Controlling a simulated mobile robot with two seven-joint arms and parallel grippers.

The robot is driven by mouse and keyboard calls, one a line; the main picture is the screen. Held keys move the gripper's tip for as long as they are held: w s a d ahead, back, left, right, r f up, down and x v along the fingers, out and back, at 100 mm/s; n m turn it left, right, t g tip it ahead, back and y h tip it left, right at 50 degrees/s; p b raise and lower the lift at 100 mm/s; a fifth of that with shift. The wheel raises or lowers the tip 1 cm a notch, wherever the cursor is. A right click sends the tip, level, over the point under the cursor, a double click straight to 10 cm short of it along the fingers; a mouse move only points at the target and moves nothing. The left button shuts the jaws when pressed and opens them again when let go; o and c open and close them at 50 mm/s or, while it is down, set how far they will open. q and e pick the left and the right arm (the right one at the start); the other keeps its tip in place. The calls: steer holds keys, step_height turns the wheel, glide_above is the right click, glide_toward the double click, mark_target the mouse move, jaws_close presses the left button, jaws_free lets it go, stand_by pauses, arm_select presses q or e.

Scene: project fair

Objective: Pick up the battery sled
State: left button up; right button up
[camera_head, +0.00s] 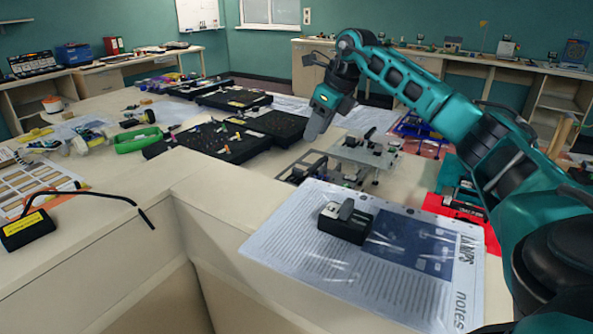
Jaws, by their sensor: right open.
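A small black block (338,226) with a raised grey upright piece lies on a printed sheet on the near counter. It looks like the battery sled, but no label is readable on it. My right gripper (314,128) is open and empty. It is above the table beyond the block, pointing down and clear of it. My right arm comes in from the right side. My left gripper is out of view.
The printed sheet (300,255) covers the near counter. Black trays (200,153) of small parts, a green holder (135,146) and a clear raised plate (362,151) stand beyond. A black box (27,232) with a cable is at left.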

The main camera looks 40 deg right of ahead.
glide_above(302, 170)
steer(key=s, duration=0.2)
step_height(302, 170, down, 6)
steer(key=shift+d+f, duration=0.1)
steer(key=shift+f, duration=0.05)
steer(key=x, duration=0.5)
steer(key=shift+w+d+f, duration=0.1)
steer(key=shift+f, duration=0.25)
jaws_close()
